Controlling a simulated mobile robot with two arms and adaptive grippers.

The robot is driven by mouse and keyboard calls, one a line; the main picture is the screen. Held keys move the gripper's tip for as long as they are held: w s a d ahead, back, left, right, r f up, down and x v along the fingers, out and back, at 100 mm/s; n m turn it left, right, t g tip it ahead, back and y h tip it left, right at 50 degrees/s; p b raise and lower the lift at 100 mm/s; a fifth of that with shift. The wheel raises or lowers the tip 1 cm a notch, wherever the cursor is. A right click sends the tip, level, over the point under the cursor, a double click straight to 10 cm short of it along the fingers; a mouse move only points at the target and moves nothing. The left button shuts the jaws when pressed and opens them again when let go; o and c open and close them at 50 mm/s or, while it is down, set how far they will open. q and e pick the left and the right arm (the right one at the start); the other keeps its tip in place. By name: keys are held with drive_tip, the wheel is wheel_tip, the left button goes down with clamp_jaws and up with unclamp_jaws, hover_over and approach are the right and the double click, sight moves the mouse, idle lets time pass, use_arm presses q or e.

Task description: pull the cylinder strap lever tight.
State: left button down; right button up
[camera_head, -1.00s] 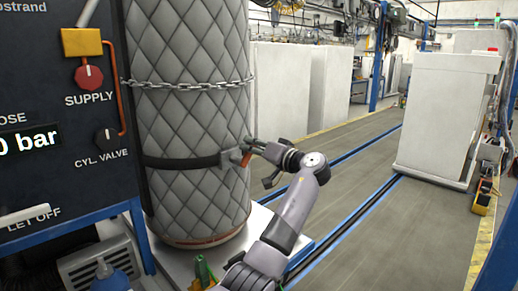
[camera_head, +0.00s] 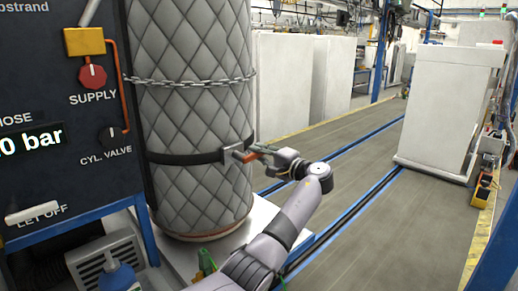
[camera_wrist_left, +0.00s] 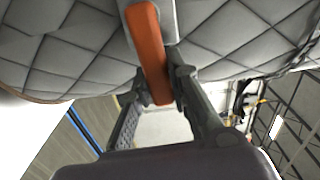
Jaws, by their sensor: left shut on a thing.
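The quilted grey cylinder (camera_head: 192,95) stands upright on a light platform. A black strap (camera_head: 185,158) runs around its lower half to a metal buckle (camera_head: 231,152) on its right side. The orange strap lever (camera_head: 242,157) sticks out from the buckle to the right, nearly level. My left gripper (camera_head: 257,152) is shut on the lever from the right. In the left wrist view the orange lever (camera_wrist_left: 150,50) runs down between the two fingers of my left gripper (camera_wrist_left: 158,83). My right gripper is not in view.
A chain (camera_head: 195,82) goes around the cylinder above the strap. The dark control panel (camera_head: 60,120) with a red supply knob stands close on the left. A blue bottle (camera_head: 118,278) is below it. The floor (camera_head: 345,180) to the right is open.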

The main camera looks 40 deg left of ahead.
use_arm(q)
drive_tip(key=shift+f+m, duration=0.2)
drive_tip(key=shift+m, duration=0.2)
drive_tip(key=shift+f, duration=0.1)
drive_tip(key=c, duration=1.5)
unclamp_jaws()
drive_tip(key=shift+w, duration=0.1)
drive_tip(key=d, duration=0.8)
drive_tip(key=s+d, duration=0.1)
drive_tip(key=d, duration=0.3)
